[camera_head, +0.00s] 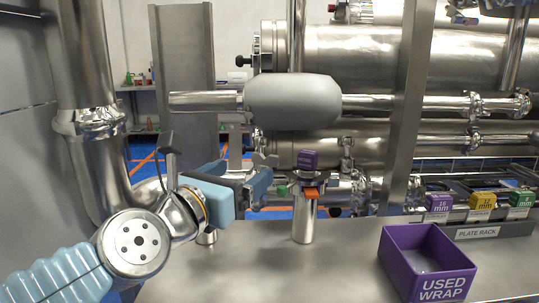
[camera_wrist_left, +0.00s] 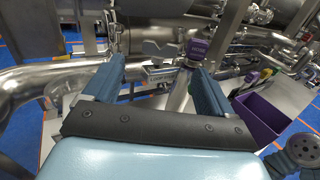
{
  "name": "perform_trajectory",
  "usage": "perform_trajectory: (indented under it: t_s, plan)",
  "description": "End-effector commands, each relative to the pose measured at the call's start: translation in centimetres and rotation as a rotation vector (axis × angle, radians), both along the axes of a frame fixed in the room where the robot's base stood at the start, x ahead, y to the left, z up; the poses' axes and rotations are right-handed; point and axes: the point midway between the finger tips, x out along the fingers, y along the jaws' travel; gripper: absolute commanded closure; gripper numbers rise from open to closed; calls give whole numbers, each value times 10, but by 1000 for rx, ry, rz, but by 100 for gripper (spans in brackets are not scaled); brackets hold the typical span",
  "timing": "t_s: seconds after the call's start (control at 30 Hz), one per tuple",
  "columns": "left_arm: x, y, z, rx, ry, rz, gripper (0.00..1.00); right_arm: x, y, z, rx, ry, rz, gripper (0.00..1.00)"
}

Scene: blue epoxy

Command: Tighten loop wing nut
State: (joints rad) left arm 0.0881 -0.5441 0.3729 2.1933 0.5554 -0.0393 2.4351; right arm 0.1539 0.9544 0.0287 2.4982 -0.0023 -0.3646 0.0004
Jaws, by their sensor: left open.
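A grey metal wing nut (camera_head: 265,159) shows just beyond my left gripper in the head view. In the left wrist view the wing nut (camera_wrist_left: 160,48) stands ahead, between the lines of the two fingers, above a small label (camera_wrist_left: 158,71) reading "LOOP". My left gripper (camera_head: 266,184) is open and empty. Its blue fingers (camera_wrist_left: 155,72) point at the wing nut and appear apart from it. The fingers partly hide the fitting below the nut in the head view.
A steel post (camera_head: 304,222) with a purple block (camera_head: 308,159) and an orange piece stands right of my left gripper. A purple "USED WRAP" bin (camera_head: 428,262) sits on the steel bench (camera_head: 335,275). A plate rack (camera_head: 482,232) is at right. Pipes surround the fingers.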

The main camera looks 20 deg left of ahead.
Motion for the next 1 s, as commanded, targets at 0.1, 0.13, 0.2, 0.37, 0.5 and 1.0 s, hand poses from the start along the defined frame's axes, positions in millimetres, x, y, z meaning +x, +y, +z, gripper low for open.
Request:
perform_trajectory:
  t_s: [0.1, 0.13, 0.2, 0.37, 0.5, 1.0]
  plan:
    - [28, -6, 0, 0, 7, -3, 15, 0, 0, 5, 0, 0, 1, 57]
    - [35, -8, 0, -1, 6, -3, 15, 0, 0, 6, 1, 0, 1, 57]
    - [52, -11, 1, 0, 6, -3, 15, 0, 0, 11, 1, 0, 1, 57]
    - [84, -18, 2, -1, 5, -3, 15, 0, 1, 21, 2, 0, 4, 57]
    - [103, -22, 2, -1, 5, -3, 15, 0, 1, 29, 3, 1, 5, 57]
    - [112, -25, 0, 0, 1, -3, 27, 0, 1, 30, 3, 1, 6, 57]
